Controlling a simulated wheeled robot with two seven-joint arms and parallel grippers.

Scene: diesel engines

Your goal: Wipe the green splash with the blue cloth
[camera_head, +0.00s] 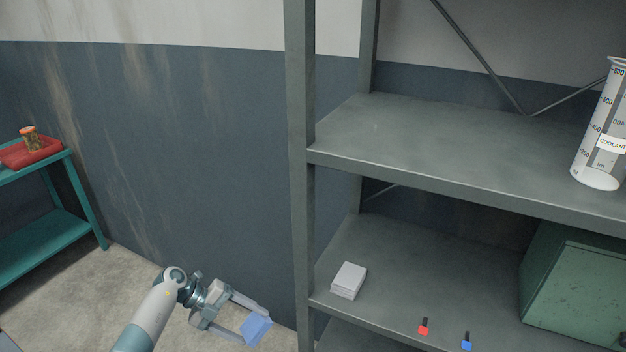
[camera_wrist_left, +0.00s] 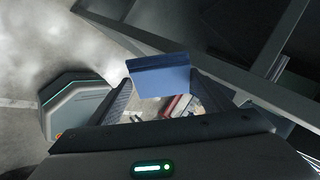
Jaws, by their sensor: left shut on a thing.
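My left gripper (camera_head: 255,322) is shut on the blue cloth (camera_head: 256,330), a small folded block held between its fingertips, in the air left of the grey shelf's front post. In the left wrist view the blue cloth (camera_wrist_left: 160,78) spans the gap between both fingers of my left gripper (camera_wrist_left: 160,84). The green splash does not show in either view. My right gripper is not in view.
A grey metal shelf (camera_head: 430,185) fills the right side. It bears a coolant cylinder (camera_head: 596,135), a white stack (camera_head: 348,280), red (camera_head: 424,328) and blue (camera_head: 467,341) tagged items, and a green box (camera_head: 575,285). A teal table (camera_head: 45,250) with a red tray (camera_head: 14,157) stands left.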

